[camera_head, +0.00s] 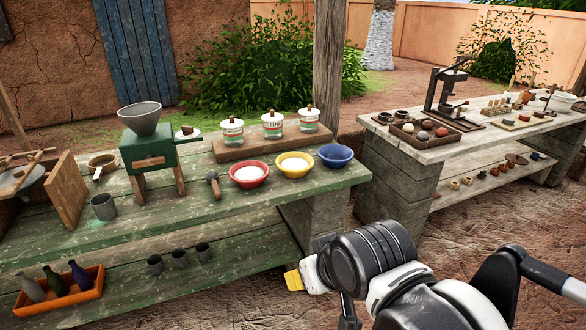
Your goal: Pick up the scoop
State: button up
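A small dark tool with a rounded head and a short handle, which looks like the scoop (213,184), lies on the green wooden table (130,226), just left of a red bowl (249,175) of white powder. It is small in view, so its exact shape is hard to tell. My gripper (318,278) is at the lower middle, in front of the table and well apart from the tool. A yellow-tipped part shows at its left; its fingers are not clear, and I cannot tell whether it is open.
A yellow bowl (295,165) and a blue bowl (336,156) stand right of the red one. A green grinder (149,150), a grey cup (104,207) and a handled pan (101,165) stand left. Labelled jars (272,126) stand behind. A second table (436,151) is at right.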

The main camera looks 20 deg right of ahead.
aim_at(215, 185)
jog(key=i+j, duration=0.15)
jog(key=i, duration=0.4)
jog(key=i+j, duration=0.2)
jog(key=i, duration=0.3)
jog(key=i+j, duration=0.15)
jog(key=i, duration=0.4)
